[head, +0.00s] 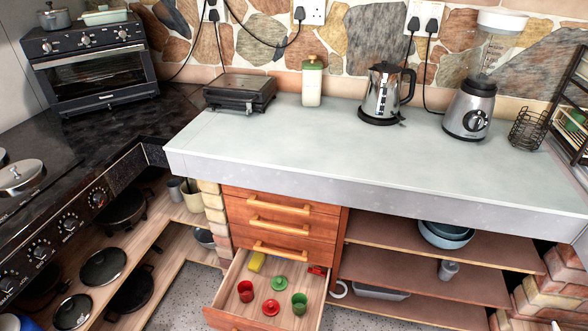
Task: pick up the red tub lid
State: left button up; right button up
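A red lid (270,307) with a small knob lies flat in the open bottom drawer (226,294) of the wooden drawer unit. It is near the drawer's front, between a red tub (246,291) on its left and a green tub (299,303) on its right. A green lid (279,282) lies just behind it. Nothing covers the red lid. Neither of my grippers can be made out in the head view.
A yellow item (256,262) and a small red item (317,270) lie at the drawer's back. The grey worktop (330,140) overhangs the drawers. Open shelves (430,267) flank the drawer on the right. The hob (50,200) is at left. Speckled floor lies in front.

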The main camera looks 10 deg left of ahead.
aim_at(271, 307)
jog(key=k+l+u, duration=0.25)
jog(key=u, duration=0.2)
jog(key=k+l+u, duration=0.15)
jog(key=k+u, duration=0.3)
jog(key=i, duration=0.1)
